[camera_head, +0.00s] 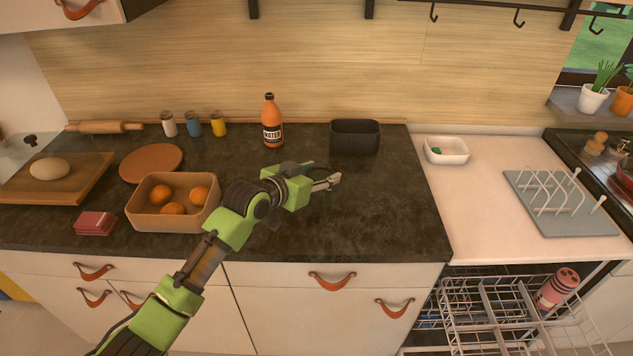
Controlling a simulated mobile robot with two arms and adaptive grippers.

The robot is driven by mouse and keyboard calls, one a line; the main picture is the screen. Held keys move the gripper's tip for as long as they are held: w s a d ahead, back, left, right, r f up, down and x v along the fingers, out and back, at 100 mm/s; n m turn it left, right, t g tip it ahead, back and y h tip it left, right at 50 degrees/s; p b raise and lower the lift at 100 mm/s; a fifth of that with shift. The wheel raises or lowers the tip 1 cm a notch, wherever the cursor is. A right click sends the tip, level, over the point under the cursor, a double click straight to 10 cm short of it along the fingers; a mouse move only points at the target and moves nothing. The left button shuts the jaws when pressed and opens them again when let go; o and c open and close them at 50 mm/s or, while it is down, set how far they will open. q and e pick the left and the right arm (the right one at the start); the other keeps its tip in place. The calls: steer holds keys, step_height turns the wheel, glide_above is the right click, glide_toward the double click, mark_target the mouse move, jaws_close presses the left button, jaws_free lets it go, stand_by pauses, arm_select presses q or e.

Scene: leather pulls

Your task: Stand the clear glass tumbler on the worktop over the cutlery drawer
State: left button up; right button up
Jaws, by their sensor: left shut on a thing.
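My left gripper (332,182) reaches over the dark worktop (390,215) from the front left. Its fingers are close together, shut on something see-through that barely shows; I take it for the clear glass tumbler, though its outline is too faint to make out. I cannot tell whether it touches the worktop. Below the worktop are white drawer fronts with leather pulls: one pull (332,282) in the middle, another (93,272) at the left. All look shut, so which is the cutlery drawer does not show. My right gripper is not in view.
An orange water bottle (272,122) and a black bin (355,136) stand behind the gripper. A box of oranges (150,222) is left of my arm. A dishwasher rack (490,308) is out at the lower right. The worktop's right front is clear.

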arm_select(q)
steer(key=f, duration=0.1)
steer(key=f+p, duration=0.1)
steer(key=f, duration=0.1)
steer(key=shift+w+a+f, duration=0.15)
steer(key=shift+w+a, duration=0.05)
steer(key=shift+a, duration=0.15)
steer(key=shift+f, duration=0.3)
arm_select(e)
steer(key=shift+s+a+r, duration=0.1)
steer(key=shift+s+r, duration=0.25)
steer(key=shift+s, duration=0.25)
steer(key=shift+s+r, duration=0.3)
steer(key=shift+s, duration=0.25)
arm_select(q)
steer(key=o, duration=1.2)
steer(key=shift+f, duration=0.1)
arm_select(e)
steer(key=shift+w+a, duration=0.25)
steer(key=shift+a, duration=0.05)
